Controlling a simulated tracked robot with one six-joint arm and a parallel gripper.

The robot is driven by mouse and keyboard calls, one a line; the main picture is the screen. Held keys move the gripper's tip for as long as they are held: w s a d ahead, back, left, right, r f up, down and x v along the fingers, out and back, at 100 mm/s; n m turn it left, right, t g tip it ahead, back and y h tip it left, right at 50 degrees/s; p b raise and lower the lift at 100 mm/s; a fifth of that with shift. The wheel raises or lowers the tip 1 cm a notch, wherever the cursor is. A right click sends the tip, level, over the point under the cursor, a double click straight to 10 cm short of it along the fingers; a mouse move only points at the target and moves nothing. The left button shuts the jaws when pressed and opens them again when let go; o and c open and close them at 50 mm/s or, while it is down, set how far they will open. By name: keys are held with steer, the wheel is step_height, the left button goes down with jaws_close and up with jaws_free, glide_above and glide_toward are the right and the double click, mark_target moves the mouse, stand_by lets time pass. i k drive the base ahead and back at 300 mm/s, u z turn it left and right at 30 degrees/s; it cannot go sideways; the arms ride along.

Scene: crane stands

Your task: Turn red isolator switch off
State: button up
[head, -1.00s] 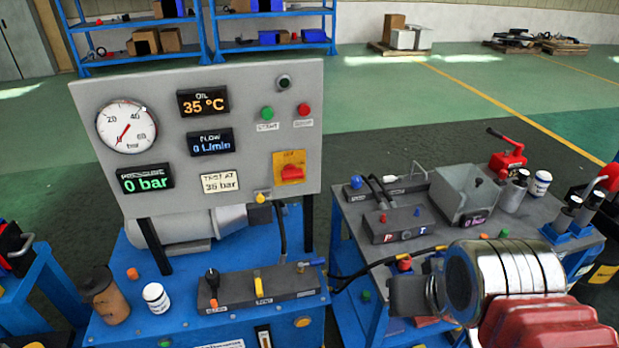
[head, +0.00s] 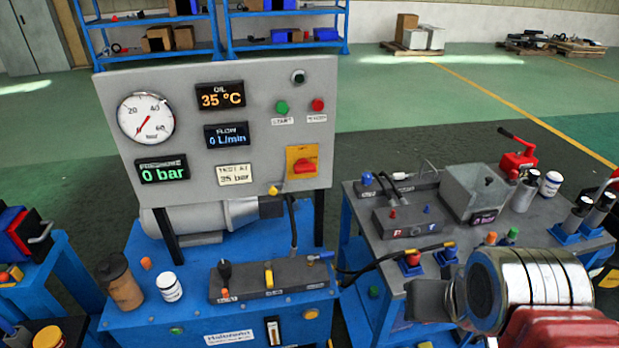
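The red isolator switch (head: 305,166) sits on a yellow plate (head: 297,151) at the lower right of the grey upright panel (head: 328,125). Its red handle looks roughly horizontal, with a slight tilt. My gripper (head: 420,300) is at the lower right of the head view, in front of the right-hand bench and well to the right of and below the switch. It touches nothing on the panel. Its fingers are seen from the side and dark, so I cannot tell whether they are open or shut.
The panel also carries a pressure gauge (head: 146,118), displays, a green start button (head: 282,107) and a red button (head: 318,105). A valve block (head: 300,272) with levers, a brown cup (head: 120,284) and a white jar (head: 169,287) stand on the blue bench below. Black hoses run between benches.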

mark_target(303, 165)
steer(key=k, duration=1.7)
steer(key=u, duration=1.05)
steer(key=i, duration=1.65)
steer(key=u, duration=0.05)
